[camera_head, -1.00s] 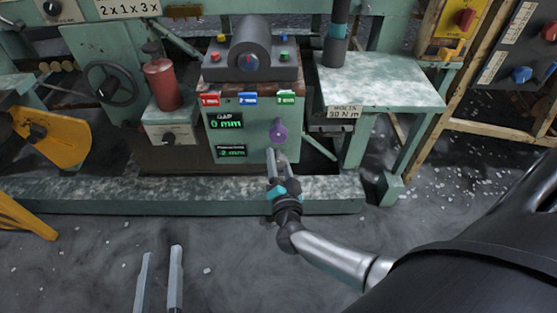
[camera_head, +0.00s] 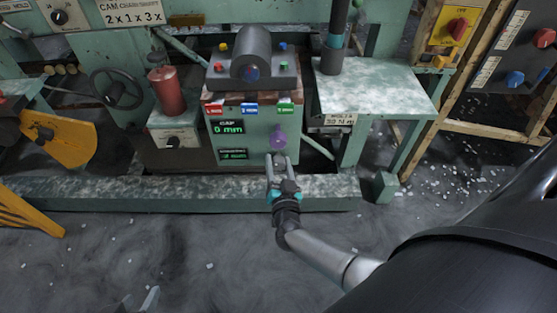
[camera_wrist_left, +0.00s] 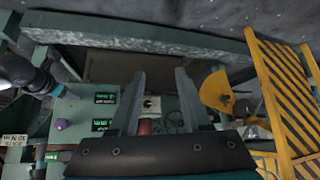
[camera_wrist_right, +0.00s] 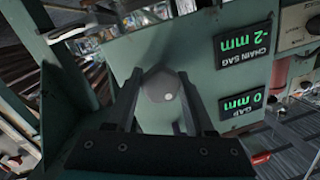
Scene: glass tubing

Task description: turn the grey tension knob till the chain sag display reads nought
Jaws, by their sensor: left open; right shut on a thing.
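The grey tension knob (camera_wrist_right: 160,100) shows in the right wrist view, a faceted knob with a pale dot, low on the green panel. My right gripper (camera_wrist_right: 160,82) is shut on it, one finger on each side. In the head view this gripper (camera_head: 279,160) hides the knob. The chain sag display (camera_wrist_right: 245,43) reads -2 mm in the right wrist view, upside down there. It is blurred in the head view (camera_head: 233,154). My left gripper (camera_wrist_left: 160,73) is open and empty, away from the panel. Its fingertips (camera_head: 140,300) just show at the head view's bottom edge.
A purple knob (camera_head: 278,137) sits just above my right gripper. The gap display (camera_head: 228,128) reads 0 mm. A red cylinder (camera_head: 166,89) and handwheel (camera_head: 113,86) stand left. A green beam (camera_head: 170,195) runs low in front. A yellow striped frame (camera_wrist_left: 285,90) is near my left gripper.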

